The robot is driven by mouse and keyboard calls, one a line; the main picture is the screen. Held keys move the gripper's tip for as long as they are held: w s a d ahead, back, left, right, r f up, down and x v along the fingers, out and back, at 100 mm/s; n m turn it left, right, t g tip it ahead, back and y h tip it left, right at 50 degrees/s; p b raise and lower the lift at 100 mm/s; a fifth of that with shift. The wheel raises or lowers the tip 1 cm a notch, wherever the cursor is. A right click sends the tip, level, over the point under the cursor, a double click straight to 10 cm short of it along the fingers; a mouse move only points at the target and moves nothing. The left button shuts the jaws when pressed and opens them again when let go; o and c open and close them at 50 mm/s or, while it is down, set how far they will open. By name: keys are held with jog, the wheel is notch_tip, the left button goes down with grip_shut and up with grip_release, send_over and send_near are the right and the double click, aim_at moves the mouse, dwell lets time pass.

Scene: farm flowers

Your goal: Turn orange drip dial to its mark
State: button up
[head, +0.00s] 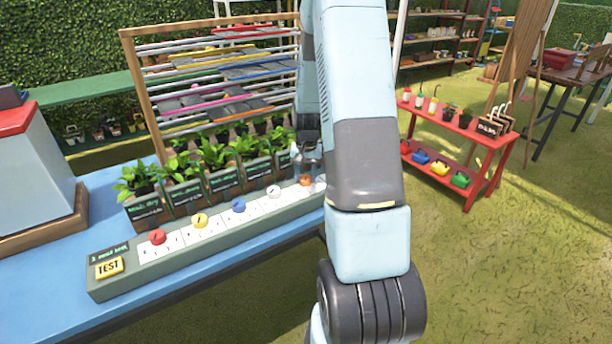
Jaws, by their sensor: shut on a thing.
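The orange drip dial (306,180) sits at the far right end of a grey-green dial panel (135,283) on the blue table. My gripper (307,172) points down over it and is shut on it. My arm and the fingers hide part of the dial and the panel's right end. The dial's mark and pointer cannot be made out. To its left on the panel are a white dial (273,191), a blue dial (238,205), a yellow dial (200,220) and a red dial (157,237).
Several potted plants (183,196) stand close behind the panel, before a wooden rack (160,98). A yellow TEST button (109,267) is at the panel's left end. A red shelf (452,148) stands right, across open grass.

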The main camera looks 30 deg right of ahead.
aim_at(306, 177)
jog(key=shift+n, duration=1.2)
jog(key=shift+w, duration=0.1)
jog(key=shift+r, duration=0.1)
jog(key=o, duration=1.1)
jog(key=shift+c, duration=0.2)
notch_tip(306, 177, up, 14)
jog(key=shift+d+f, duration=0.15)
jog(key=shift+f, duration=0.05)
